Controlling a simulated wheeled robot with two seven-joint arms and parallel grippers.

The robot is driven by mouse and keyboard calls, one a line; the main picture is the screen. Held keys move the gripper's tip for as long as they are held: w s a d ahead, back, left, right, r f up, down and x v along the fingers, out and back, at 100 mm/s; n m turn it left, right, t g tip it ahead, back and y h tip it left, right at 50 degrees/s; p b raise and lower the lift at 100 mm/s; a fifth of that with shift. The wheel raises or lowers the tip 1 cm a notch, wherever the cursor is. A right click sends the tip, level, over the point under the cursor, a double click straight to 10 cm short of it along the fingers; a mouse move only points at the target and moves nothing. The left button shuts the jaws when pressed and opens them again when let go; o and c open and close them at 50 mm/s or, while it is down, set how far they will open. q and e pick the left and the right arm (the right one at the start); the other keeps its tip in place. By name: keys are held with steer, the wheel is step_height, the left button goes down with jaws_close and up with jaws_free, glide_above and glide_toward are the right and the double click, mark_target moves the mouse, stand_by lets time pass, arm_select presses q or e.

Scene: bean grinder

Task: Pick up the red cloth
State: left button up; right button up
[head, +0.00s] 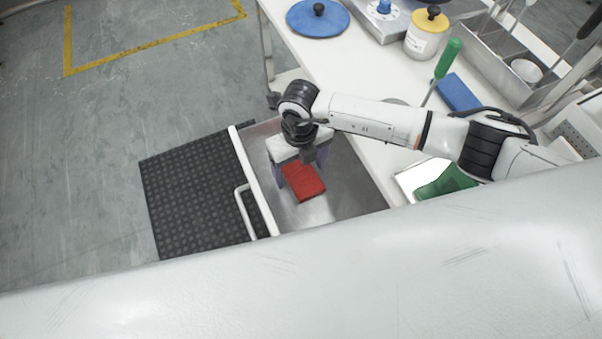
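The red cloth (304,183) lies folded in the open metal drawer (345,198). My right gripper (299,168) is above the drawer and points down at the cloth. Its two fingers are spread apart, one on the left and one on the right of the cloth's far end. The gripper body hides that far end. I cannot tell whether the fingers touch the cloth. My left gripper is not in view.
The drawer's white front and handle (243,211) face a black mat (190,190) on the floor. The white worktop (340,60) holds a blue lid (318,19), a yellow-lidded jar (424,38), a green-handled tool (447,58), a blue block (458,92) and a green cloth (446,182).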

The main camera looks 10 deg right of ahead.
steer(key=c, duration=1)
steer(key=shift+c, duration=0.2)
steer(key=shift+r, duration=0.15)
